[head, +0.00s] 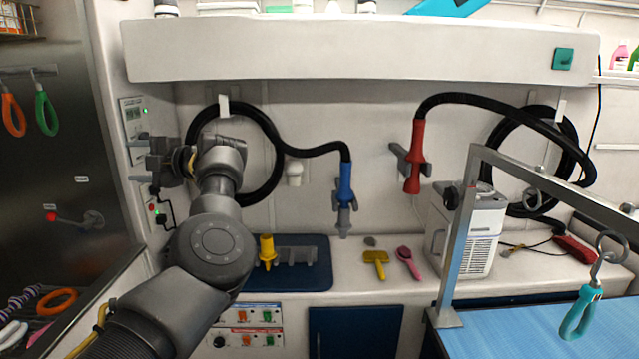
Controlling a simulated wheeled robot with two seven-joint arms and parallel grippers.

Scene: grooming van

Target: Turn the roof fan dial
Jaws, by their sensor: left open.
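I cannot make out the roof fan dial itself; the panel's lower part is behind my left gripper. My left gripper (138,160) is open and points left at the wall, its two fingers one above the other just below the display. I cannot tell whether the fingers touch anything. My right gripper is out of view.
A lower wall box (157,212) with a black cord is under the gripper. Blue (345,190) and red (414,160) hose nozzles hang on the back wall. A white overhead cabinet (360,50) spans above. A blue grooming table (540,325) with a metal arm stands at right.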

